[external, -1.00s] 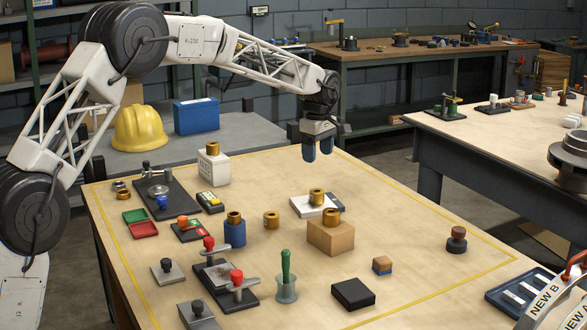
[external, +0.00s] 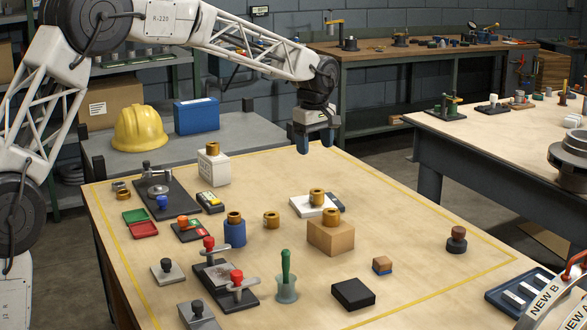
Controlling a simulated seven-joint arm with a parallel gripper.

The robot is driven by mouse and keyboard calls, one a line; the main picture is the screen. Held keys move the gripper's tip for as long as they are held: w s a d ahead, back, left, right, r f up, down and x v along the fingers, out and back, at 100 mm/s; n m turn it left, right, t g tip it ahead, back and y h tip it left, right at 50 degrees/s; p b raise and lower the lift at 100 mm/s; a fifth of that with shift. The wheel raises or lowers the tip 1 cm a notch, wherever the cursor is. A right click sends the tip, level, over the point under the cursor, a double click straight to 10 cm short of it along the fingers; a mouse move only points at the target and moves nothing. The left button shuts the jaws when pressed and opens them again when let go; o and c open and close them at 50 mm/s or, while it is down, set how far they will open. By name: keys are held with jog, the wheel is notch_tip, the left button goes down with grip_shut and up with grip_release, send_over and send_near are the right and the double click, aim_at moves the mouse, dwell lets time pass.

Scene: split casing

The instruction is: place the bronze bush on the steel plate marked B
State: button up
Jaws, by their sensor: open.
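Several bronze bushes show in the external view. One bush (external: 271,220) is on the bare table, one (external: 234,217) on a blue cylinder (external: 235,235), and one (external: 331,215) on a wooden block (external: 331,238). Another bush (external: 316,197) is on a white plate or block (external: 304,208), and one (external: 212,148) on a white box (external: 214,170). Grey metal plates with dark knobs lie at the front left, one (external: 177,276) behind another (external: 205,323). I cannot read a B on any plate. My gripper (external: 315,144) is open and empty above the table's far edge, apart from every bush.
A red-knobbed clamp fixture (external: 232,292), a green-handled tool in a cup (external: 286,277) and a black block (external: 353,294) stand at the front. The table's right part is mostly clear.

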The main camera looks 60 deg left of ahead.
jog(key=s+d+r+m+t, duration=0.1)
jog(key=s+d+r+m, duration=0.35)
jog(key=s+d, duration=0.65)
jog(key=s+d+r+m, duration=0.45)
jog(key=s+d, duration=0.45)
jog(key=s, duration=0.4)
jog(key=s+d+f+m, duration=0.3)
jog(key=s, duration=0.7)
jog(key=s+d+f+m, duration=0.2)
jog(key=s+d+m, duration=0.2)
jog(key=s, duration=0.7)
jog(key=s+d+f+m+t, duration=0.1)
jog(key=s+d+f+m, duration=0.2)
jog(key=s, duration=0.7)
jog(key=shift+s+d+f+m, duration=0.2)
jog(key=shift+d+f+m, duration=0.2)
jog(key=shift+d, duration=0.3)
